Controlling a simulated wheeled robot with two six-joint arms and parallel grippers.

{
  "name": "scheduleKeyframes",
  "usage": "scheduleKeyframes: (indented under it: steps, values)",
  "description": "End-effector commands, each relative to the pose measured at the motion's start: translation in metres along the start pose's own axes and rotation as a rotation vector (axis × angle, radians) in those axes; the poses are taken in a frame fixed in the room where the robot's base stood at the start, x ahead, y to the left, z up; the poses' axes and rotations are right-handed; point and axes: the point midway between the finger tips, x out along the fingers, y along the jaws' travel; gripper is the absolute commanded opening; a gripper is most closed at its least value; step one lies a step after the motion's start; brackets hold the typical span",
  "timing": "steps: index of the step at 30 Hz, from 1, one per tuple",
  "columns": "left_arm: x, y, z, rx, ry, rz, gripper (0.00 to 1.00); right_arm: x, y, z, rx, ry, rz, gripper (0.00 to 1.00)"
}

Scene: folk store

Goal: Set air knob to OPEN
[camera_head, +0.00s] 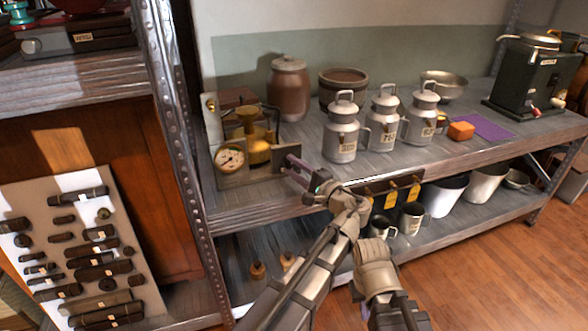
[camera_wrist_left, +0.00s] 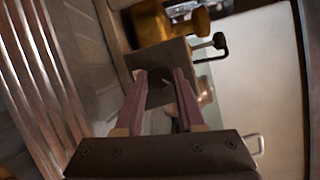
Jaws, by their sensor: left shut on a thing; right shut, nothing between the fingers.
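A brass-tanked device (camera_head: 257,145) with a round white gauge (camera_head: 230,159) stands on the left end of the metal shelf. My left gripper (camera_head: 292,166) reaches its right side. In the left wrist view, the fingers of the left gripper (camera_wrist_left: 163,85) are around a small dark round knob (camera_wrist_left: 159,92) on the device's side block, and the gripper is shut on it. The head view hides the knob behind the fingers. I cannot read any OPEN mark or the knob's setting. The fingers of my right gripper do not show.
Several metal cans (camera_head: 341,130) stand on the shelf (camera_head: 290,205) right of the device. A brown jar (camera_head: 289,88) and a dark tub (camera_head: 343,88) stand behind. Yellow-tagged hooks (camera_head: 391,199) hang below the shelf edge. A metal rack post (camera_head: 175,120) rises at the left.

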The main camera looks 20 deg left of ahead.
Motion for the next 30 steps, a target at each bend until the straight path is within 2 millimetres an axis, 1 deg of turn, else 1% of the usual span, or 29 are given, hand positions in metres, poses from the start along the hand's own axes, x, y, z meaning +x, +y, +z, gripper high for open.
scheduleKeyframes:
  steps: [9,10,15,18,30]
  values:
    - [-0.0003,0.0009,-0.0003,0.002,0.002,0.003,0.00,0.0003,0.0000,0.0000,0.000,0.000,0.000,0.00]
    - [-0.0003,0.0008,-0.0003,0.002,0.002,0.003,0.39,0.0003,0.0000,0.0000,0.000,0.000,0.000,0.00]
    - [-0.0002,0.0005,-0.0003,0.001,0.001,0.001,0.58,0.0002,0.0000,0.0000,0.000,0.000,0.000,0.00]
    - [-0.0001,0.0003,-0.0002,0.001,0.001,0.001,0.68,0.0001,0.0000,0.0000,0.000,0.000,0.000,0.00]
    - [-0.0002,0.0009,0.0018,0.001,0.000,0.000,0.68,0.0005,0.0000,0.0000,0.000,0.000,0.000,0.00]
